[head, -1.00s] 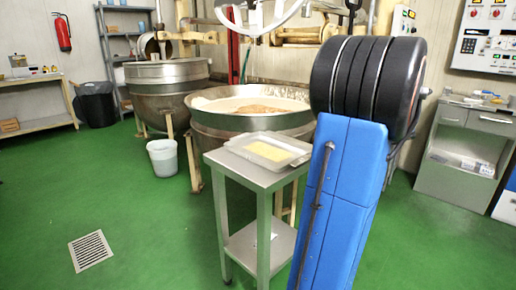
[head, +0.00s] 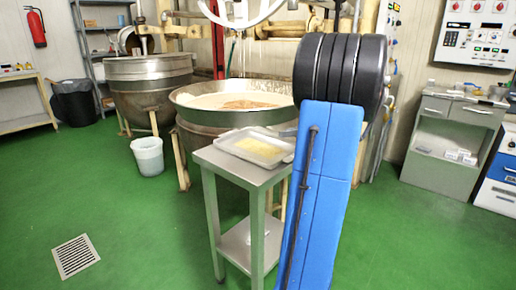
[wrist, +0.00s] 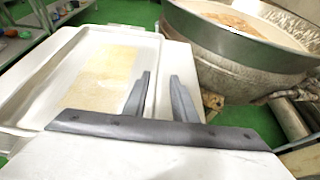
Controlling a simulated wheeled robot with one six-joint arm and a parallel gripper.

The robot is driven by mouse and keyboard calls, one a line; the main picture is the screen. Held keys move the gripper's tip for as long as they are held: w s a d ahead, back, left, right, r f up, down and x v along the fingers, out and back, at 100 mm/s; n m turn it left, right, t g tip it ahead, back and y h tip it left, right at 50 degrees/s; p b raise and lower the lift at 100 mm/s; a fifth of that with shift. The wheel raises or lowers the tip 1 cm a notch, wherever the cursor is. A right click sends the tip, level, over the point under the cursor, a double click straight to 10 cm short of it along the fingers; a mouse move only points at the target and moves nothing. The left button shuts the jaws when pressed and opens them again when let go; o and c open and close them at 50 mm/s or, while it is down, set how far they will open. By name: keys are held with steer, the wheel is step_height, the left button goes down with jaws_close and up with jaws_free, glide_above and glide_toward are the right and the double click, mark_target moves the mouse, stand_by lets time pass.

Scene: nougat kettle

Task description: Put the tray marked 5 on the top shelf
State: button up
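A pale, shallow tray (head: 262,148) with a yellowish slab in it lies on the top of a small steel table (head: 215,158). The tray fills the left of the wrist view (wrist: 35,105); I can read no number on it. I cannot tell whether the left finger touches the rim. In the head view my blue arm hides most of the gripper. A grey shelf unit (head: 84,45) stands at the back left, its top cut off by the frame.
A large open kettle (head: 205,132) with pale contents stands just behind the table, and a lidded kettle (head: 150,85) is further left. A white bucket (head: 147,156) stands on the floor. A grey cabinet (head: 440,150) is at right.

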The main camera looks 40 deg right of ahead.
steer(key=shift+x, duration=3.05)
jaws_close()
steer(key=shift+r, duration=0.1)
